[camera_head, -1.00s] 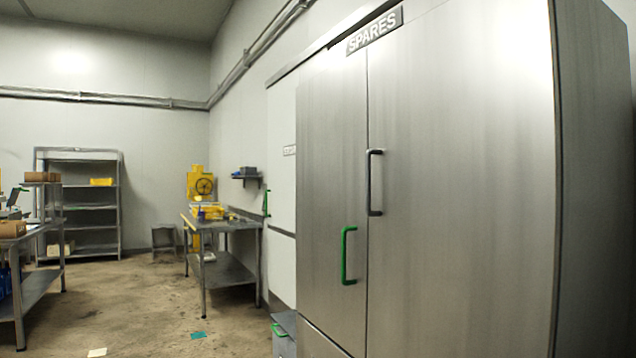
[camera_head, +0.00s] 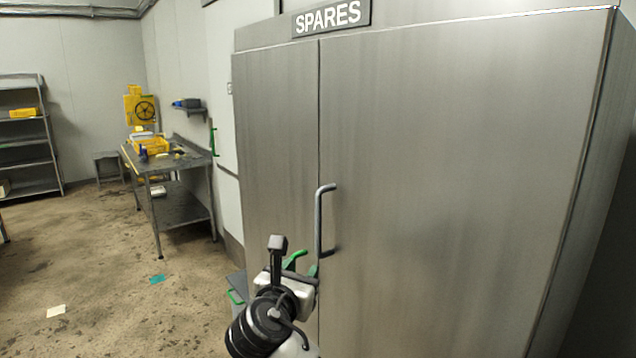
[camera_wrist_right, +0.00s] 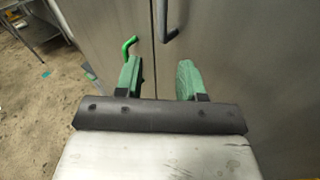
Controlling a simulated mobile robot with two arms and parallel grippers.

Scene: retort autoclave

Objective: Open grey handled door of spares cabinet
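The spares cabinet (camera_head: 275,130) stands at the right in the head view, under a SPARES sign (camera_head: 332,17). Both its doors are shut. The grey handle (camera_head: 319,220) is a vertical bar on the wide right door (camera_head: 450,180), near the seam. It also shows at the top of the right wrist view (camera_wrist_right: 166,22). The green handle (camera_wrist_right: 128,46) of the left door is just beyond the left fingertip in the wrist view. My right gripper (camera_head: 302,266) is open and empty, below and left of the grey handle, with green finger pads (camera_wrist_right: 160,72). My left gripper is out of view.
A metal workbench (camera_head: 165,165) with a yellow tray (camera_head: 151,146) stands along the wall to the left. Shelving (camera_head: 25,150) is at the far left. The floor in front is open.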

